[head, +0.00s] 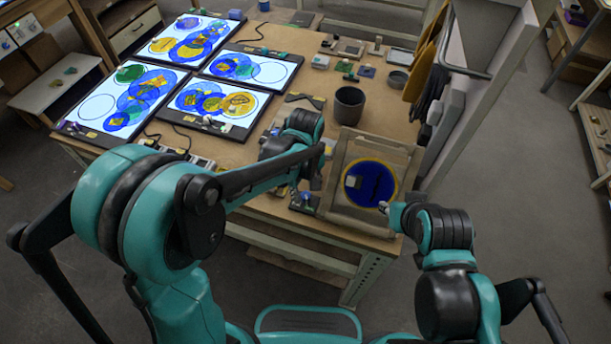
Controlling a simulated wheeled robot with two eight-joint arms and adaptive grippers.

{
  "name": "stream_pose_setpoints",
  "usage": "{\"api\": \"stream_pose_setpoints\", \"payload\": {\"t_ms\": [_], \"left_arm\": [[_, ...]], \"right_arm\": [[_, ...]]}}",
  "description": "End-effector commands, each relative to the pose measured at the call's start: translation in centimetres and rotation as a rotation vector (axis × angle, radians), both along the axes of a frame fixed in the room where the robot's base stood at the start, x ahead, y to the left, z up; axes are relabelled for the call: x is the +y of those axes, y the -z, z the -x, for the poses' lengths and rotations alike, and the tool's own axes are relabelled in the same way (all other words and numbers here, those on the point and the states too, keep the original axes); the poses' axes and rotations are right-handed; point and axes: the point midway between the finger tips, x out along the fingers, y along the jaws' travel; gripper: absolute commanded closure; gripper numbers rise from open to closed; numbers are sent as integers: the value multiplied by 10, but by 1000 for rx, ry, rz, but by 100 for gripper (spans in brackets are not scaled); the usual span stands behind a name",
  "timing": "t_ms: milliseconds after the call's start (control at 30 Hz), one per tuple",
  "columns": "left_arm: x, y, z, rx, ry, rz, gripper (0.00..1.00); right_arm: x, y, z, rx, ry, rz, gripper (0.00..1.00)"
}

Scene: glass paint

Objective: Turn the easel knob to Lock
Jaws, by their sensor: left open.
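The easel (341,206) is a wooden frame near the table's front right corner, holding a round deep-blue glass piece (380,184) with a yellow rim. A small pale square lies on the blue. A dark fitting with a small bluish top (306,198) sits at the easel's left side; it may be the knob, but its markings are too small to read. My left gripper (314,178) is open and points down just above this fitting, partly hiding it. My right gripper (388,208) is at the easel's lower right corner, mostly hidden by its own wrist.
A dark grey pot (348,105) stands behind the easel. Several lit panels with coloured circles, such as this one (124,100), fill the table's left side. Small tools and blocks lie toward the back. A grey upright panel (478,85) bounds the table's right side.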

Motion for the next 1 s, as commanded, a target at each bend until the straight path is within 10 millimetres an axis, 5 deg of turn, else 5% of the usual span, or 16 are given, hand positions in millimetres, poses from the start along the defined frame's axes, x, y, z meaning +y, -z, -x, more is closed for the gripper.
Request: {"api": "stream_pose_setpoints", "payload": {"t_ms": [433, 1000], "left_arm": [[0, -88, 0, 0, 0, 0, 54], [0, -98, 0, 0, 0, 0, 54]], "right_arm": [[0, 0, 0, 0, 0, 0, 68], [0, 0, 0, 0, 0, 0, 68]]}}
